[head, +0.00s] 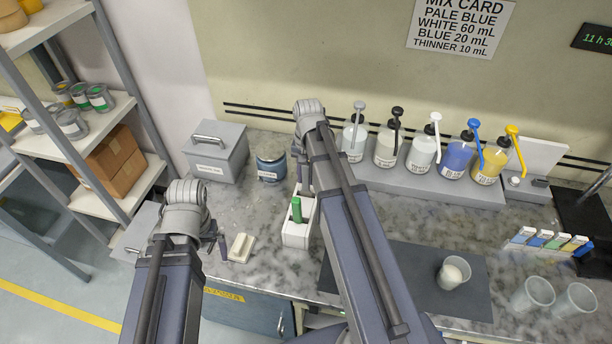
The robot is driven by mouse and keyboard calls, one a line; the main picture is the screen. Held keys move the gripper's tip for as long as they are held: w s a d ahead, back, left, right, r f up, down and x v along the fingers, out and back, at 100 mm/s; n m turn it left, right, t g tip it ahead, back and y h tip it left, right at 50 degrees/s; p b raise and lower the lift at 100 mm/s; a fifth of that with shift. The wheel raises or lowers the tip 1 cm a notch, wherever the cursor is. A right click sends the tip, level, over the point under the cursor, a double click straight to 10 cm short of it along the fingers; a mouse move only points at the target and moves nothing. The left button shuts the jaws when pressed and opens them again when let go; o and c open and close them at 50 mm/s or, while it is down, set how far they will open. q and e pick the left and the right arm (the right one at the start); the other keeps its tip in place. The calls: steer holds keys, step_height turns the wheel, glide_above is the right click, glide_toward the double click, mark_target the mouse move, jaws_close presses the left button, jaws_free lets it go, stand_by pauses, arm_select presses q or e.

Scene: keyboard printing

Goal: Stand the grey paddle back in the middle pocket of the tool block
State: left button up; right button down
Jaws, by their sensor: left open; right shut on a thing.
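The white tool block (296,236) stands on the marble counter near the middle of the head view. A green-handled tool (297,210) stands upright in its front part. The rest of the block is partly covered by my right arm. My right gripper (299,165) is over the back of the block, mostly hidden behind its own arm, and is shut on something. I cannot make out the grey paddle; what the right gripper holds is hidden, as is the middle pocket. My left gripper (217,240) is open and empty, left of the block over the counter's front edge.
A small white pad (241,247) lies between the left gripper and the block. A grey lidded box (214,157) and a blue-grey tin (271,168) stand behind. Several pump bottles (422,155) line the back right. A cup (453,273) stands on a dark mat (410,275).

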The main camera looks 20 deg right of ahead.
steer(key=c, duration=0.6)
jaws_free()
steer(key=shift+r, duration=0.1)
steer(key=r+p, duration=0.9)
steer(key=shift+w+d, duration=0.25)
steer(key=shift+w, duration=0.05)
stand_by(0.5)
steer(key=r+p, duration=0.7)
steer(key=shift+w+d+r+p, duration=0.2)
steer(key=shift+w+r+p, duration=0.1)
steer(key=shift+r+p, duration=0.1)
steer(key=shift+f, duration=0.1)
